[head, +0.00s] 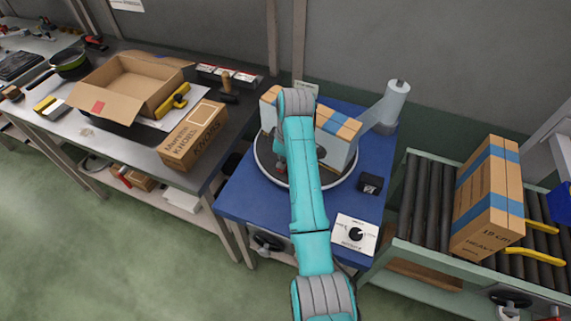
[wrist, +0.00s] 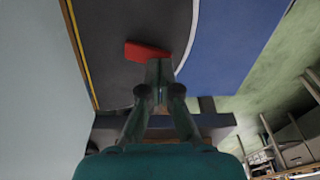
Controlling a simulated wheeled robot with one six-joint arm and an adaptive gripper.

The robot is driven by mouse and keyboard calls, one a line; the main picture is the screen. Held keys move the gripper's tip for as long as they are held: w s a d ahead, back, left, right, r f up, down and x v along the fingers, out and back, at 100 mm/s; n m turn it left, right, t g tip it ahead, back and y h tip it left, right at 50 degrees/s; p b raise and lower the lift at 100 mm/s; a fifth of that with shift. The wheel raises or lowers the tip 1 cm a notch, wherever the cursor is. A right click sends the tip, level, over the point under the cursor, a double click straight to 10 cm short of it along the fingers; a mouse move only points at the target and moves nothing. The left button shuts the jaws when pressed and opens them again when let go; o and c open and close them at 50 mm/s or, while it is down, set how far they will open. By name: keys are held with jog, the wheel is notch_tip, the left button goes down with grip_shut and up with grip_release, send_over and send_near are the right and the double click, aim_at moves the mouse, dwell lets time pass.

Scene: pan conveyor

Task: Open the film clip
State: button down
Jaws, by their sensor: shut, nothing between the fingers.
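A red block-shaped piece (wrist: 147,51), which looks like the film clip, lies at the dark turntable surface (wrist: 120,85) in the wrist view. My gripper (wrist: 160,72) is shut and empty, its fingertips right at the red piece's lower right edge; I cannot tell whether they touch. In the head view my arm hides most of the gripper, and a small red spot (head: 282,167) shows beside it. A cardboard box with blue tape (head: 338,126) stands on the turntable (head: 266,168), partly behind my arm. Pale film (head: 372,120) runs from its right side to an upright roll (head: 396,97).
The turntable sits on a blue table (head: 240,198) with a white dial box (head: 355,234) and a small black box (head: 370,183). A roller conveyor (head: 427,200) with a taped carton (head: 487,197) stands right. A bench with an open carton (head: 130,88) stands left.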

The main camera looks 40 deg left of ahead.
jog(key=shift+f, duration=0.55)
dwell(0.6)
